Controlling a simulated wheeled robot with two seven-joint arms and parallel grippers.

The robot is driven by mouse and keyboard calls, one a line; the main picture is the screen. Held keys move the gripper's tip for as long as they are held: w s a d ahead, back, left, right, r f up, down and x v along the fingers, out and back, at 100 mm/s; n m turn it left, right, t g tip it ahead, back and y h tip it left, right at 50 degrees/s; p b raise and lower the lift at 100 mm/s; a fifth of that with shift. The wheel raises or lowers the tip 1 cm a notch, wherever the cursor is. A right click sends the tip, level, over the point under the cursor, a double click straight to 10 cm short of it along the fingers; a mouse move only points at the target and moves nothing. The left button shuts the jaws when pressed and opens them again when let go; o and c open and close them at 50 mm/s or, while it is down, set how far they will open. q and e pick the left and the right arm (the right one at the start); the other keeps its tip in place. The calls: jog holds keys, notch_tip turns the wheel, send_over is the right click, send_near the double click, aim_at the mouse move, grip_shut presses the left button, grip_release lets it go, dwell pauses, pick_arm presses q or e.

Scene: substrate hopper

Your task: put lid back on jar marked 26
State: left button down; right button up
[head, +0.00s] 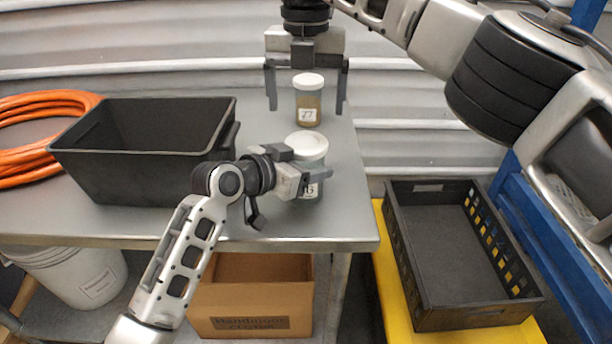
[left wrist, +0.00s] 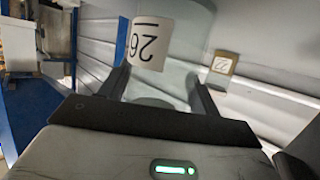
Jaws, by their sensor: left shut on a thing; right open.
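The jar marked 26 (head: 308,168) stands on the grey table near its right end, clear-walled and upright. A white lid (head: 307,145) shows on its top; I cannot tell how firmly it sits. My left gripper (head: 312,178) is shut on this jar from the side and covers part of its label. The label 26 (left wrist: 150,43) appears upside down in the left wrist view, between the fingers of my left gripper (left wrist: 158,72). My right gripper (head: 306,92) is open and empty, pointing down above and behind this jar.
A black bin (head: 150,165) and orange hose (head: 35,105) are at left. A black crate (head: 410,265) sits on a yellow surface at right. A cardboard box (head: 250,300) is below the table.

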aim_at(306, 141)
jog(key=n, duration=1.2)
jog(key=shift+n, duration=0.4)
jog(key=n, duration=1.1)
jog(key=shift+f, duration=4.05)
